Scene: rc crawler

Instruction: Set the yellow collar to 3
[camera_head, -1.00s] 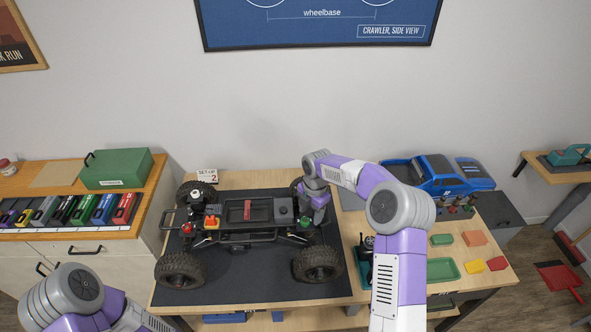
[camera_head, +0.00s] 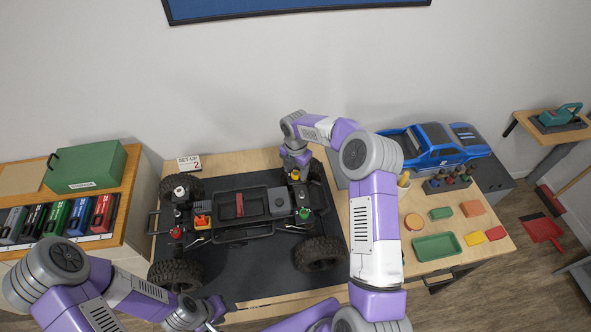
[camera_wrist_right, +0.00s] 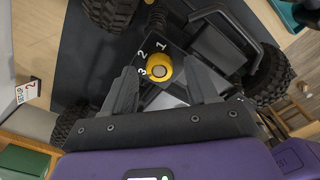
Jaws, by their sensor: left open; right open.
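The yellow collar (camera_wrist_right: 158,59) has a pale round centre and sits on a dark plate of the crawler, beside the white numerals 1, 2 and 3. The 3 lies at its left edge; I cannot tell which number it is set to. My right gripper (camera_wrist_right: 163,85) is open, its two fingers on either side of the collar in the picture; contact is not clear. In the head view this gripper (camera_head: 296,166) is over the crawler's back right corner. My left gripper (camera_head: 213,312) is open and empty in front of the crawler (camera_head: 245,232).
A card reading "SET-UP 2" (camera_head: 189,163) stands behind the crawler. Its wheels (camera_head: 319,254) and coloured caps stand up around the chassis. A green tray (camera_head: 436,247) and blue truck body (camera_head: 436,147) are at right. The dark mat's (camera_head: 262,285) front is partly clear.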

